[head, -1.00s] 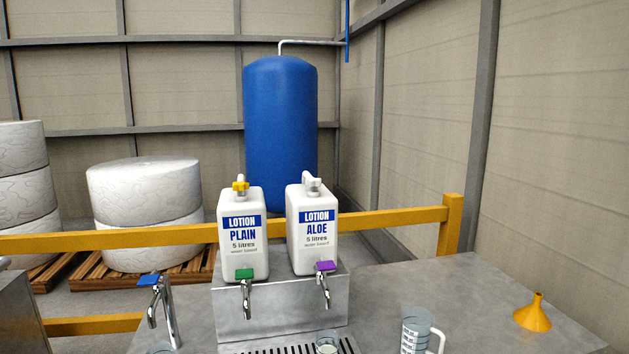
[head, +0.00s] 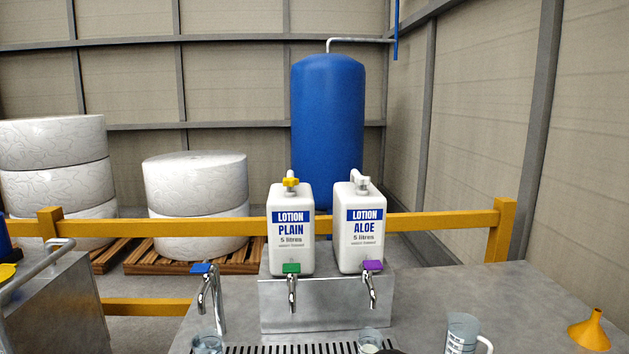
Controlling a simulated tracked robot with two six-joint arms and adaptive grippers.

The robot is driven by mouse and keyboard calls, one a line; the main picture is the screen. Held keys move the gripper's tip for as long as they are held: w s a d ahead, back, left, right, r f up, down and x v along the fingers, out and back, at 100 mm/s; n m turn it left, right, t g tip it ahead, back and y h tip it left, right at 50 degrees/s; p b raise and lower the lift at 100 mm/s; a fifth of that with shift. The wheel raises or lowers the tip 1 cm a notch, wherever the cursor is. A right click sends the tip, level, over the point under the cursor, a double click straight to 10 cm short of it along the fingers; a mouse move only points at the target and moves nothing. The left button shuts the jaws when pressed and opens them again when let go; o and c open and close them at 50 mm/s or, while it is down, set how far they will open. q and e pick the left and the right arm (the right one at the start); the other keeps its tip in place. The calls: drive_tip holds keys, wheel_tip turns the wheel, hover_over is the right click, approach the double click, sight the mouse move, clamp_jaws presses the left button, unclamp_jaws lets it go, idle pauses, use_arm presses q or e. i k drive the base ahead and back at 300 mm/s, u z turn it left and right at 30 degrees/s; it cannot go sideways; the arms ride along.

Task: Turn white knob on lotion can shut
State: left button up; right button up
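Two white lotion cans stand side by side on a steel stand. The can labelled LOTION ALOE (head: 359,256) is on the right and has a white knob (head: 360,180) on top and a tap with a purple handle (head: 373,265) at its front. The can labelled LOTION PLAIN (head: 291,256) is on the left, with a yellow knob (head: 291,182) on top and a tap with a green handle (head: 291,268). No gripper can be made out. A small dark shape at the bottom edge, near the middle, is too cut off to identify.
A clear cup (head: 369,341) with pale contents stands below the aloe tap. Another cup (head: 207,343) stands below a blue-handled tap (head: 202,268). A measuring jug (head: 462,333) and a yellow funnel (head: 590,331) are at right. A yellow rail (head: 450,221) runs behind the cans.

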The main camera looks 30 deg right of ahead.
sight(363, 181)
drive_tip(key=u, duration=0.6)
drive_tip(key=k, duration=1.5)
drive_tip(key=z, duration=1.05)
drive_tip(key=i, duration=1)
drive_tip(key=u, duration=0.05)
